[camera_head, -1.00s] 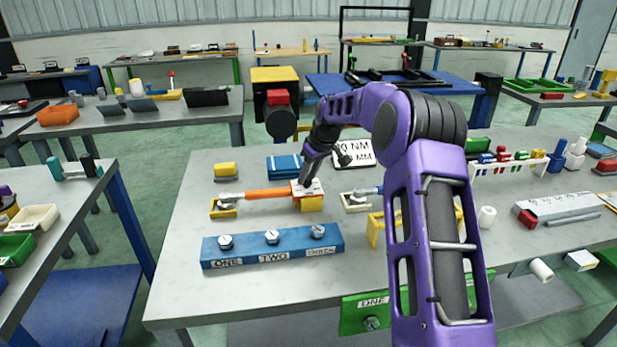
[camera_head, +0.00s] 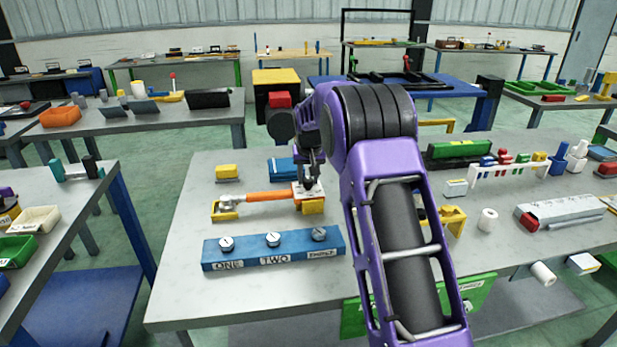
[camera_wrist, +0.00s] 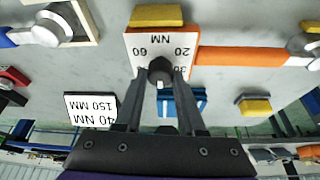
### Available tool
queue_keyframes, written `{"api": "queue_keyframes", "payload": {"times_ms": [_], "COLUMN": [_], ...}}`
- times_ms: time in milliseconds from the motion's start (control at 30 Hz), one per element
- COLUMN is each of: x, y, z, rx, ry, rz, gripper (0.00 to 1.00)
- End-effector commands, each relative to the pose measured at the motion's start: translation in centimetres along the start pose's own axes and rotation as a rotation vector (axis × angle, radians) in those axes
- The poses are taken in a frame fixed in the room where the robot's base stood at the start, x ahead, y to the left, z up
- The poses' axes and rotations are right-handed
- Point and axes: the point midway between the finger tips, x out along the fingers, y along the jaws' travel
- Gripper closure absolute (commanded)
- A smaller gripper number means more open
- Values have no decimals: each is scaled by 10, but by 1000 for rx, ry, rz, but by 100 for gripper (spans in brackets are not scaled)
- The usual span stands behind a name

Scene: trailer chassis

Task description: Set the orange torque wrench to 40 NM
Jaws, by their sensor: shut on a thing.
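The orange torque wrench (camera_head: 268,195) lies across yellow supports on the grey table, its metal head to the left. It also shows in the wrist view (camera_wrist: 240,56). At its right end is a white dial plate (camera_wrist: 133,46) marked NM, with 60, 20 and partly covered numbers, seen upside down. A dark round knob (camera_wrist: 160,68) sits on the plate. My gripper (camera_wrist: 160,78) is shut on this knob; it also shows in the head view (camera_head: 309,182). The dial's pointer and set value cannot be read.
A blue block (camera_head: 275,252) labelled ONE, TWO and THREE with several knobs stands at the front. A blue-handled tool (camera_wrist: 15,38) lies beside the wrench. A yellow block (camera_head: 227,171) and a blue item (camera_head: 281,166) are behind.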

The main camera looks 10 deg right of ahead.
Motion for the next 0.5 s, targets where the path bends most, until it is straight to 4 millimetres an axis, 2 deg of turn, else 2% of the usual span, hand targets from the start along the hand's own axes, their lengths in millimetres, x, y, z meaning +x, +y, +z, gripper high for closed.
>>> {"api": "queue_keyframes", "payload": {"times_ms": [467, 500], "x": [0, 0], "y": [-1, -1], "z": [0, 0], "rx": [13, 13], "ry": [1, 1], "rz": [5, 5], "gripper": [100, 60]}}
